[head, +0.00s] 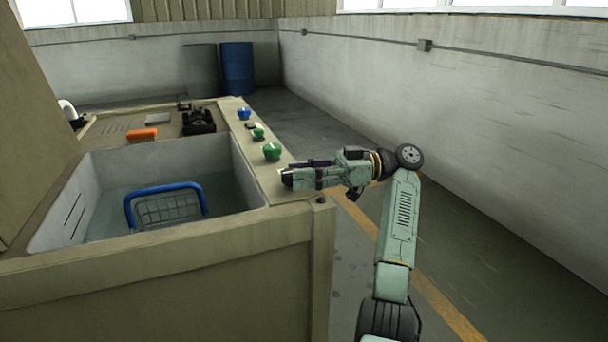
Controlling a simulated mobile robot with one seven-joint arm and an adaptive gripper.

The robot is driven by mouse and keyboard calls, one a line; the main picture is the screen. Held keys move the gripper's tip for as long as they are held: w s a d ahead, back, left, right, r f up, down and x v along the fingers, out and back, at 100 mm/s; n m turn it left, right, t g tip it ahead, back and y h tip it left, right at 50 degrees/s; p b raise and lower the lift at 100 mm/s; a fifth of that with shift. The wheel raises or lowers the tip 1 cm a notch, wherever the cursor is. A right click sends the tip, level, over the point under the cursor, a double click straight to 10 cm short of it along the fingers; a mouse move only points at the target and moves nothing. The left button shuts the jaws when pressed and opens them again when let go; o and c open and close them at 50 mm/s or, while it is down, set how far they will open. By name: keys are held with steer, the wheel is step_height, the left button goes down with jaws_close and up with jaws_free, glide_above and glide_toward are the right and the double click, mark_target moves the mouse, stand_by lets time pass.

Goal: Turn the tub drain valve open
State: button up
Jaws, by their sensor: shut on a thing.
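The tub (96,190) is a pale open basin set in a beige machine body at the left. My gripper (287,178) reaches in from the right, low over the right-hand ledge near the front corner. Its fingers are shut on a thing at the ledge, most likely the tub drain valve. The valve is hidden behind the fingers, so its handle angle cannot be told. A large green knob (272,151) stands on the ledge just beyond my gripper. A smaller green knob (258,133) and a blue knob (243,113) stand farther back.
A blue-handled wire basket (165,207) sits in the tub. An orange block (142,134) and a black fixture (198,121) lie on the deck behind. Blue (237,68) and grey (201,70) drums stand at the far wall. Floor right of the machine is clear.

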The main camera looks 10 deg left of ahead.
steer(key=shift+a+f, duration=0.1)
stand_by(0.4)
steer(key=o, duration=1.2)
steer(key=shift+c, duration=0.2)
step_height(320, 180, up, 10)
